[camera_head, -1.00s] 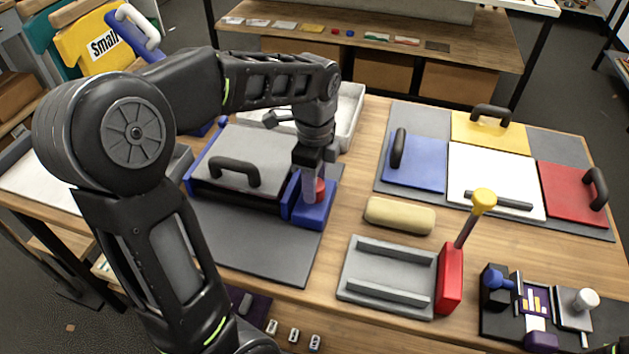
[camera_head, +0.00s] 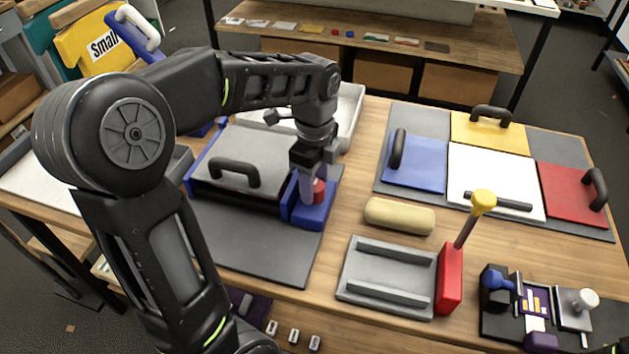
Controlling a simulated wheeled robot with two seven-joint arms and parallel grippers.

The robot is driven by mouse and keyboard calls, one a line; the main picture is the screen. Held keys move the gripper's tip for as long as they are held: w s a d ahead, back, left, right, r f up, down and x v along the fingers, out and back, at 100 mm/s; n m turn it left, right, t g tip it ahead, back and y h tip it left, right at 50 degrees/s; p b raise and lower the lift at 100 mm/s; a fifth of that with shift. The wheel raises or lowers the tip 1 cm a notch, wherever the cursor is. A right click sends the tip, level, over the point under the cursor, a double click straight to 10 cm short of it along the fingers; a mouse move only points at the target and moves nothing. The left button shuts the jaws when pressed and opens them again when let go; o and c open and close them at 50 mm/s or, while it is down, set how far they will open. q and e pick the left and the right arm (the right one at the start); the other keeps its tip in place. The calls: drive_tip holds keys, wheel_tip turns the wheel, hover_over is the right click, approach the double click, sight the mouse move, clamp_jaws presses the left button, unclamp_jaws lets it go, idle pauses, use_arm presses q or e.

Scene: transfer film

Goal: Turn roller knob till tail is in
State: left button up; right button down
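My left gripper (camera_head: 312,187) points down at the red knob (camera_head: 319,190) on the blue block at the right side of a grey-lidded machine (camera_head: 255,160). Its fingers are around or right beside the knob. I cannot tell whether they are shut on it. The machine has a dark handle on its lid and stands on a dark grey mat (camera_head: 255,255). No film tail can be made out. My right gripper is not clearly in view; only a small dark piece shows at the bottom right corner.
A tan roll (camera_head: 399,216) lies right of the machine, behind a grey tray (camera_head: 388,270) with a red block (camera_head: 450,280) and yellow-topped lever. Blue, yellow and red panels with handles lie on a grey board (camera_head: 550,143). A small device (camera_head: 535,302) stands front right.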

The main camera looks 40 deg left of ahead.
sight(315, 184)
use_arm(q)
wheel_tip(315, 184, up, 8)
drive_tip(key=shift+f+b, duration=0.1)
drive_tip(key=shift+b, duration=0.2)
drive_tip(key=shift+s, duration=0.1)
idle(0.6)
